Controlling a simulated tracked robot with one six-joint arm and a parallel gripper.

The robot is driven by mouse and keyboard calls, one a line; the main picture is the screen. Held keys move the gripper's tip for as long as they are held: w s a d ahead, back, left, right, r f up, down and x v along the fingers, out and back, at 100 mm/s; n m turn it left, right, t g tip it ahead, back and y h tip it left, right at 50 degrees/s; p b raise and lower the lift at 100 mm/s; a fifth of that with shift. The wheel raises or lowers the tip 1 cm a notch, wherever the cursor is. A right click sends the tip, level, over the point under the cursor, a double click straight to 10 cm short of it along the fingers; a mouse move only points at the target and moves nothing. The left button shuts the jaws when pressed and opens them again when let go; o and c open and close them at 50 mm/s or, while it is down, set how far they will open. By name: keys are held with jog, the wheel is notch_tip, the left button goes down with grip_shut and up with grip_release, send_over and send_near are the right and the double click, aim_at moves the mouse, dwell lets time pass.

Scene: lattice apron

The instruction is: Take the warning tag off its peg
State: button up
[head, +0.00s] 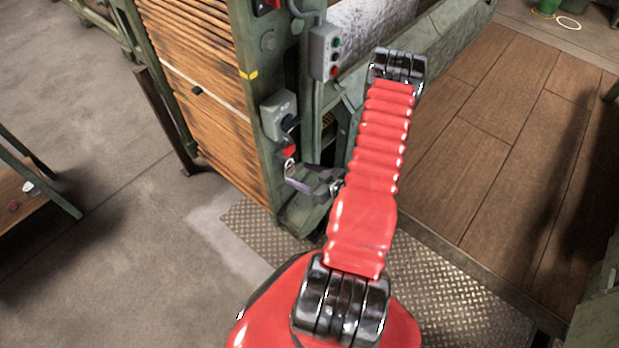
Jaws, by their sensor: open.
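A small red and white piece (289,151), which looks like the warning tag, hangs below the grey switch box (280,108) on the green machine post. I cannot make out its peg. My gripper (289,173) is at the post, just below the red piece, with its jaws open. Its fingertips are close to the tag's lower end; I cannot tell whether they touch it. My red arm hides part of the machine to the right of the gripper.
Tread plate (470,290) lies below, wooden decking (500,130) to the right. A low table (28,190) stands far left.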

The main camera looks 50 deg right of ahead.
aim_at(290, 170)
jog(key=shift+x, duration=3.35)
jog(key=shift+c, duration=0.2)
jog(key=c, duration=1.1)
jog(key=shift+c, duration=0.2)
